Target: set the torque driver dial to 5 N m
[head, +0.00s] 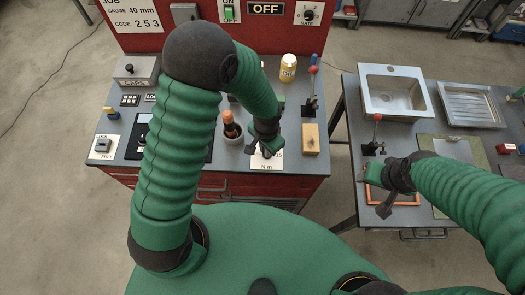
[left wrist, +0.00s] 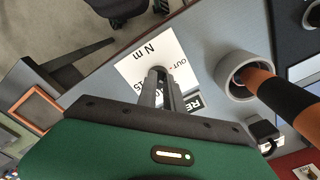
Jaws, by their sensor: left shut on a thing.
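The torque dial's white plate (head: 267,163), marked "N m", lies near the front edge of the red bench's grey top. It also shows in the left wrist view (left wrist: 150,62). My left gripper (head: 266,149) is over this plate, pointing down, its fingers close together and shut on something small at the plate. The fingers (left wrist: 162,78) hide the dial knob and most of the scale, so the setting cannot be read. An orange and black driver handle (head: 230,124) stands in a grey cup beside the plate. My right gripper (head: 380,192) is over the right table, away from the dial.
A wooden block (head: 310,139) and a red-knobbed lever (head: 312,85) stand right of the dial. A yellow jar (head: 288,67) is behind. The right table holds a sink (head: 394,91), another lever (head: 375,135) and an orange frame (head: 400,202). A floor gap separates the benches.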

